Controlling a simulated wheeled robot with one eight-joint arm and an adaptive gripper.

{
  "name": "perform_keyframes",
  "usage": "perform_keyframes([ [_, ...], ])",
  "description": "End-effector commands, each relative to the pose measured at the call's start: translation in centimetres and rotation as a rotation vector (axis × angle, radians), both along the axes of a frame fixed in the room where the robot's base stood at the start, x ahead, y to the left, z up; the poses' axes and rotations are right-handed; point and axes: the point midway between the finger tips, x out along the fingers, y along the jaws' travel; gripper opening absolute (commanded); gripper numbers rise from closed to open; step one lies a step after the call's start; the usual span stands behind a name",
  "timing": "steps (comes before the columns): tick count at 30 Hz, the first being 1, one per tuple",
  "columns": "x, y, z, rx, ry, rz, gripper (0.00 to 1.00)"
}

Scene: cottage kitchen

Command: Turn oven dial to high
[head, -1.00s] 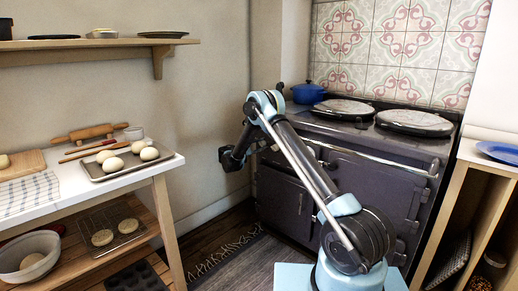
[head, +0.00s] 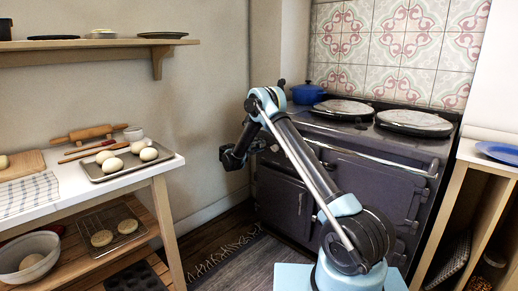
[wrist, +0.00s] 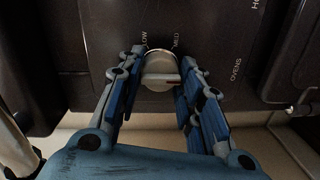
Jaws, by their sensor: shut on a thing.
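The oven dial (wrist: 158,75) is a round, pale metal knob on the dark oven panel, with a small reddish mark at its lower right. My gripper (wrist: 162,62) is shut on the dial, one finger on each side. In the head view my gripper (head: 232,157) is at the left end of the dark range cooker (head: 345,183), and the dial is hidden there.
A blue pot (head: 307,94) and two round hob lids (head: 414,122) are on top of the cooker. A white-topped table (head: 60,198) with a tray of dough balls stands at left. A rug (head: 240,262) lies on the floor between. A blue plate (head: 500,152) is at right.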

Motion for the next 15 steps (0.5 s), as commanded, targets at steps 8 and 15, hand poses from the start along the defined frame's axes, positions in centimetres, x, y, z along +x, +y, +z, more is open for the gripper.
perform_keyframes([
  [8, -0.02, -0.01, -0.16, 0.028, -0.018, 0.000, 0.10],
  [15, -0.03, 0.01, -0.17, 0.029, -0.018, 0.000, 0.09],
])
